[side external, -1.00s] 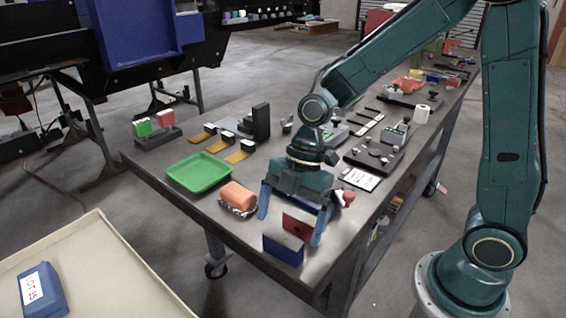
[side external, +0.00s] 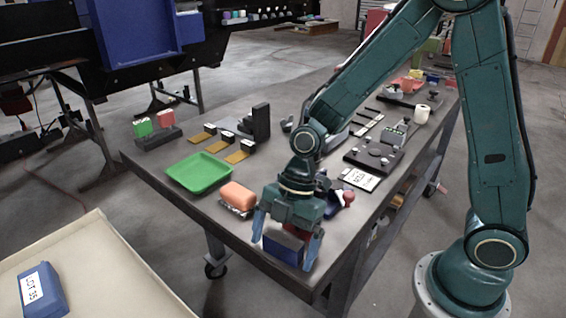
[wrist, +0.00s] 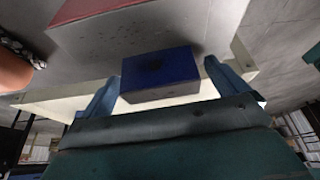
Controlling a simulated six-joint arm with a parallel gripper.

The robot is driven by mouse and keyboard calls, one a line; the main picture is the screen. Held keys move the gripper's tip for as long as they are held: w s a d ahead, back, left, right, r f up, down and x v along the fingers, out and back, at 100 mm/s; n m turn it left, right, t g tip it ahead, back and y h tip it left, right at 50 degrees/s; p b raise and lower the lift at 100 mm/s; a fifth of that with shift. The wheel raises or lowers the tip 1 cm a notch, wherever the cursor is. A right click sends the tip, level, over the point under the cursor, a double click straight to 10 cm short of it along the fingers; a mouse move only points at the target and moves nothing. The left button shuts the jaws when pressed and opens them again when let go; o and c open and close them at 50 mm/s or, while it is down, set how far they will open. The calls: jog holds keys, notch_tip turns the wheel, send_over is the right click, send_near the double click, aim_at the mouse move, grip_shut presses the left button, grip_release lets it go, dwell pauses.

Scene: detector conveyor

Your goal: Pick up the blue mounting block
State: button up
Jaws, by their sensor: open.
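The blue mounting block (side external: 283,247) sits near the front corner of the dark table in the side external view. It also shows in the wrist view (wrist: 159,75), between my two fingers. My gripper (side external: 281,257) is open, pointing down over the block, with one blue finger on each side of it. In the wrist view the fingers (wrist: 160,88) look apart from the block's sides. A red block (side external: 313,247) stands right behind the blue one, partly hidden by my gripper; it shows in the wrist view too (wrist: 95,10).
An orange block (side external: 237,195) on a chain-like holder lies left of my gripper. A green tray (side external: 199,173) is farther left. A red ball-shaped knob (side external: 348,197) is at the right. The table's front edge is close to the blue block.

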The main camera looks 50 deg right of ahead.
aim_at(282, 238)
jog(key=shift+c, duration=0.2)
jog(key=c, duration=1.2)
jog(key=shift+r, duration=0.2)
notch_tip(282, 238, up, 20)
jog(key=shift+f, duration=0.15)
jog(key=shift+w+f, duration=0.1)
jog(key=shift+w, duration=0.05)
dwell(0.4)
